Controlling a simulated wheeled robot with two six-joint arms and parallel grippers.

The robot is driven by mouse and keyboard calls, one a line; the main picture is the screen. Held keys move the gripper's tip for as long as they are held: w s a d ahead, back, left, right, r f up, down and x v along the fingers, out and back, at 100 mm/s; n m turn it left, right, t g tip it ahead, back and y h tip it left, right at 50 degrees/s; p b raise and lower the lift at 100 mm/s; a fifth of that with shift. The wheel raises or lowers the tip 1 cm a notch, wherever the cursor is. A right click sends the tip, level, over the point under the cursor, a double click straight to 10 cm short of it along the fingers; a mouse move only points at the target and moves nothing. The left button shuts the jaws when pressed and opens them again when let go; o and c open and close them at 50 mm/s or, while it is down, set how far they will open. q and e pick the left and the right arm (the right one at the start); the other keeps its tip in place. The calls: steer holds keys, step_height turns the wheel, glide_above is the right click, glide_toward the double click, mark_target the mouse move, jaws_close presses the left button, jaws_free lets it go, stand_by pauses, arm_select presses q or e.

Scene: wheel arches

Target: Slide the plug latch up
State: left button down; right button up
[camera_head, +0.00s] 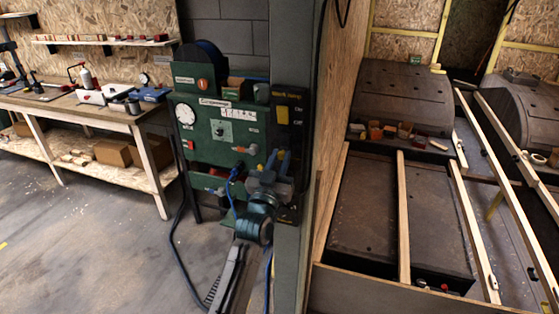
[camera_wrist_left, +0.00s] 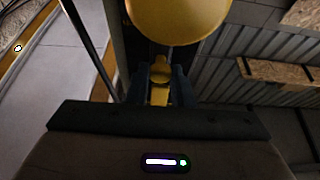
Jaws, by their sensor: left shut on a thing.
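A green control panel (camera_head: 222,128) stands beside a narrow black panel (camera_head: 290,105) with a yellow label. A yellow part (camera_head: 285,162), which looks like the plug latch, shows low on the black panel at my left gripper (camera_head: 277,162). In the left wrist view, the gripper's two dark fingers (camera_wrist_left: 161,82) are shut on the yellow latch (camera_wrist_left: 160,70). A large rounded yellow piece (camera_wrist_left: 178,18) is just beyond it. The gripper hides much of the latch's lower surroundings in the head view. My right gripper is not in view.
A blue cable (camera_head: 232,185) and a red knob (camera_head: 253,149) are near the gripper. A workbench (camera_head: 90,105) is at left. Wheel arches (camera_head: 400,97) and wooden rails are at right. The floor at lower left is clear.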

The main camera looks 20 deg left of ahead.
arm_select(q)
step_height(320, 180, up, 3)
steer(key=shift+f+p, duration=0.1)
steer(key=shift+p, duration=0.75)
steer(key=c, duration=1.3)
jaws_free()
steer(key=shift+f, duration=0.15)
steer(key=b+v, duration=0.5)
steer(key=v, duration=0.5)
steer(key=shift+s+f, duration=0.1)
steer(key=shift+s, duration=0.25)
